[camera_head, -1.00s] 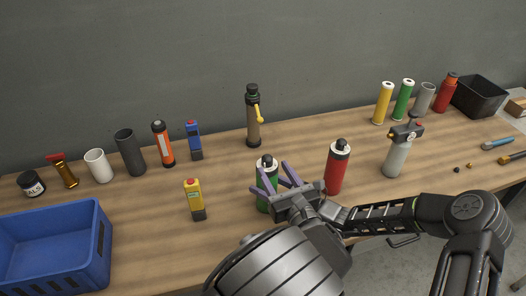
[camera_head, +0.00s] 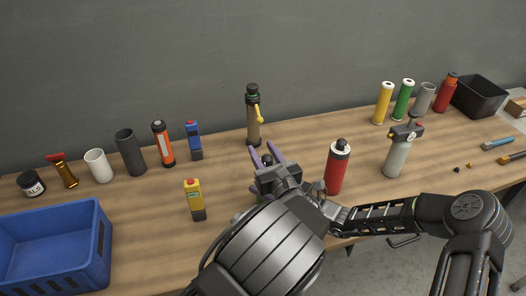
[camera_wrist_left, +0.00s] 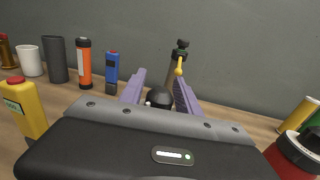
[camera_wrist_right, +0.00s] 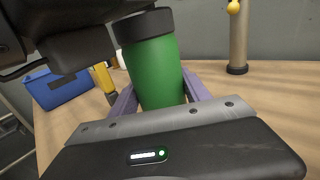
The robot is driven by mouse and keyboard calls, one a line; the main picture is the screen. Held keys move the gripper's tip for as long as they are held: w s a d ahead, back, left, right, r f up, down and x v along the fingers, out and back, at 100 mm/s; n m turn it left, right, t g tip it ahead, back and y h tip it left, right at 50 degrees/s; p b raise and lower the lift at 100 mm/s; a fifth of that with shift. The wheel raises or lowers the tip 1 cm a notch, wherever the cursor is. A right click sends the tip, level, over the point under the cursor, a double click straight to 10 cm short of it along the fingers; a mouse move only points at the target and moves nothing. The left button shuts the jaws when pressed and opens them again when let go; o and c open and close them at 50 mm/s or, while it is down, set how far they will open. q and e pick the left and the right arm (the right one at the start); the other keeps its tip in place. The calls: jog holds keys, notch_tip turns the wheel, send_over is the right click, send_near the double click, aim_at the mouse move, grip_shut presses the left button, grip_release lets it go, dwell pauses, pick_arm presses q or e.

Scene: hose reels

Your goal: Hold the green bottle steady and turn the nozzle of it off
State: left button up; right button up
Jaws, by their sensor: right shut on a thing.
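The green bottle (camera_wrist_right: 156,75) stands upright in the right wrist view, with a black collar (camera_wrist_right: 143,25) at its top. My right gripper (camera_wrist_right: 158,90) is shut on its body, one purple finger on each side. In the head view the bottle's body and my right gripper are mostly hidden behind my left wrist. My left gripper (camera_head: 263,152) is above the bottle. Its purple fingers are apart on either side of the black nozzle (camera_wrist_left: 159,97), which shows between them in the left wrist view. Some gap seems to remain beside the nozzle.
A red bottle (camera_head: 337,168) stands close on the right, a grey sprayer (camera_head: 395,158) beyond it. A yellow device (camera_head: 194,200) stands left, near a blue crate (camera_head: 100,250). A brown flashlight-like bottle (camera_head: 253,120) stands behind. Wood between them is clear.

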pick_arm(q)
grip_shut()
dwell(0.3)
jog(key=shift+w+d+m+t+h, duration=0.15)
jog(key=shift+m+t+h, duration=0.35)
jog(key=shift+m+h, duration=1)
jog(key=shift+d+h, duration=0.2)
jog(key=shift+h, duration=0.7)
jog(key=shift+o, duration=1.4)
grip_release()
